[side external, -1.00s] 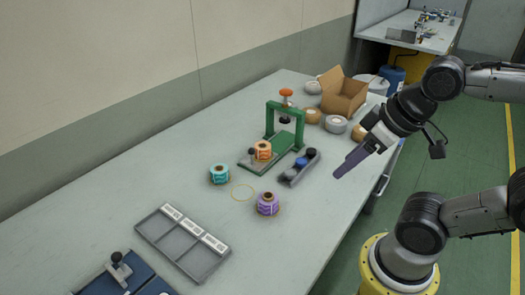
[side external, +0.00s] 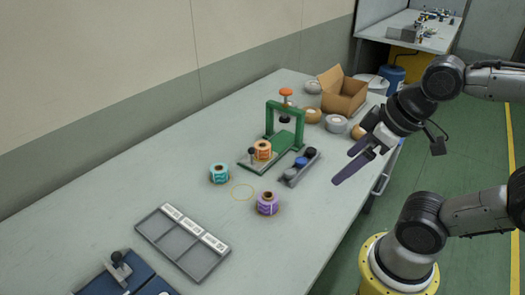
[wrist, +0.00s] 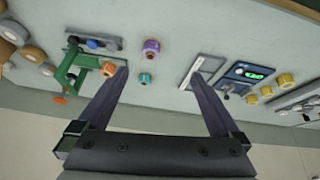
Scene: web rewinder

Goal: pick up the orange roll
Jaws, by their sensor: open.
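The orange roll (side external: 262,149) stands on the base of a green press frame (side external: 271,125), beside a small dark-knobbed post. In the wrist view the orange roll (wrist: 108,69) shows at the left, close beside the tip of the left finger in the picture. My gripper (side external: 344,168) is open and empty, above the table's right edge, to the right of the orange roll and apart from it. In the wrist view its two dark fingers (wrist: 157,75) are spread wide with nothing between the tips but table and rolls beyond.
A tray with dark and blue knobs (side external: 301,165) lies right of the press. A divided grey tray (side external: 182,243) lies nearer. A cardboard box (side external: 342,95) stands behind.

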